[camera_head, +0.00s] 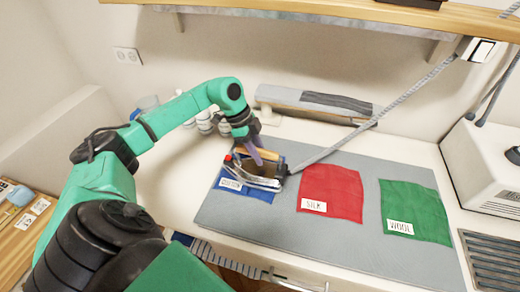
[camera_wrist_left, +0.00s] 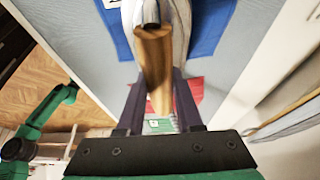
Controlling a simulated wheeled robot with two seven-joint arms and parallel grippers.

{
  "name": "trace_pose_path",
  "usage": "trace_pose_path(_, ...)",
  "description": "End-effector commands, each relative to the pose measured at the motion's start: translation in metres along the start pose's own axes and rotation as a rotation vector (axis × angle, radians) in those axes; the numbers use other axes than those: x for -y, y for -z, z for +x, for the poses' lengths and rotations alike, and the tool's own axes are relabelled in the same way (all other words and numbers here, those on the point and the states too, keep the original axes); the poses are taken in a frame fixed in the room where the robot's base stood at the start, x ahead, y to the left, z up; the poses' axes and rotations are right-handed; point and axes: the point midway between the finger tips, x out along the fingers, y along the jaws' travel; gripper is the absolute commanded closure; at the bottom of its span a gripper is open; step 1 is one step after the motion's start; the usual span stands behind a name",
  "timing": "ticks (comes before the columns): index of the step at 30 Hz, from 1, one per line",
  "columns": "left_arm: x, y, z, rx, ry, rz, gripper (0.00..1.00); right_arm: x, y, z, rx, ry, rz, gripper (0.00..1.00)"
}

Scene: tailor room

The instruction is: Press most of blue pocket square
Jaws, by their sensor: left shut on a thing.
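The blue pocket square (camera_head: 262,196) lies flat on the grey mat at its left end, with a small white label at its left. A clothes iron (camera_head: 262,181) with a wooden handle sits over the blue cloth and hides much of it. Whether its sole touches the cloth I cannot tell. My left gripper (camera_head: 258,155) is shut on the iron's handle from above. In the left wrist view the wooden handle (camera_wrist_left: 154,62) is between the two fingers, with the blue cloth (camera_wrist_left: 208,28) beyond on both sides. My right gripper is not in view.
A red cloth (camera_head: 332,190) labelled SILK and a green cloth (camera_head: 415,212) labelled WOOL lie to the right on the grey mat (camera_head: 375,258). A grey cord (camera_head: 375,115) runs from the iron up to the wall. A padded board (camera_head: 318,101) stands behind; a white machine (camera_head: 490,165) is at right.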

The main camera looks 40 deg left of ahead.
Motion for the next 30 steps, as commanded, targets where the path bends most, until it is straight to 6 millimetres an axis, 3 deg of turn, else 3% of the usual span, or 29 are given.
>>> trace_pose_path(30,-0.041,-0.001,-0.001,0.001,-0.001,0.000,1.00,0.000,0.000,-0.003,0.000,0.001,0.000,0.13)
